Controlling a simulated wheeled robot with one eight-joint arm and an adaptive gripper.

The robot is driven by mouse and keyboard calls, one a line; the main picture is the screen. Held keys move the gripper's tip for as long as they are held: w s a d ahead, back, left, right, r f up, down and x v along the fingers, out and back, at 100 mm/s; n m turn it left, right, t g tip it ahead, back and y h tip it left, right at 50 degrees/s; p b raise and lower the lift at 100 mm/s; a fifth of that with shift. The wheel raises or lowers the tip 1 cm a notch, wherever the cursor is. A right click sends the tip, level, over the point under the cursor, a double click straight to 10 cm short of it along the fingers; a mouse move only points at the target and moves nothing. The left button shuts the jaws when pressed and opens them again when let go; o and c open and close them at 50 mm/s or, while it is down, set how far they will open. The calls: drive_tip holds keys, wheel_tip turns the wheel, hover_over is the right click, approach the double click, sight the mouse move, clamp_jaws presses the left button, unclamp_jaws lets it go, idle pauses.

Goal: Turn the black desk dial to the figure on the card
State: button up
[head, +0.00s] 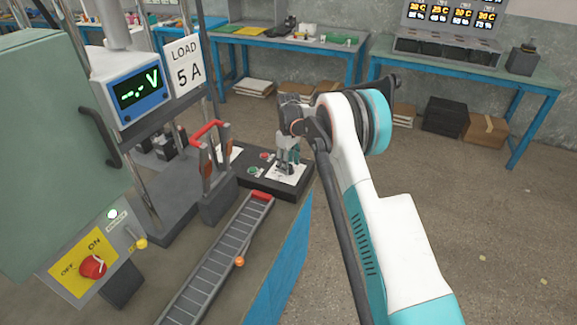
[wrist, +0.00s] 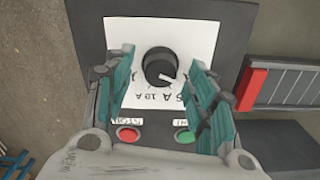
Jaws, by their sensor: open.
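The black dial (wrist: 158,66) sits on a white plate (wrist: 185,35) in the wrist view. Its white pointer points to the right and slightly down in that view, towards the side of the 5 A mark; whether it meets the mark exactly I cannot tell. A 10 A mark stands beside it; other marks are partly hidden by the fingers. My gripper (wrist: 163,62) is open, with one teal finger on each side of the dial; contact is not clear. In the head view my gripper (head: 287,166) is over the plate and hides the dial. The card (head: 187,65) reads LOAD 5 A.
A red button (wrist: 127,134) and a green button (wrist: 184,136) lie close to the fingers. A meter (head: 138,91) shows "-.- V". A red-handled switch (head: 208,135) stands left of the gripper. A roller track (head: 225,250) runs in front, and a green cabinet (head: 55,150) stands at left.

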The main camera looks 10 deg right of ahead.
drive_tip(key=shift+f, duration=0.15)
drive_tip(key=c, duration=1.1)
drive_tip(key=m, duration=0.4)
drive_tip(key=shift+m, duration=0.3)
drive_tip(key=m, duration=0.4)
drive_tip(key=shift+p, duration=0.4)
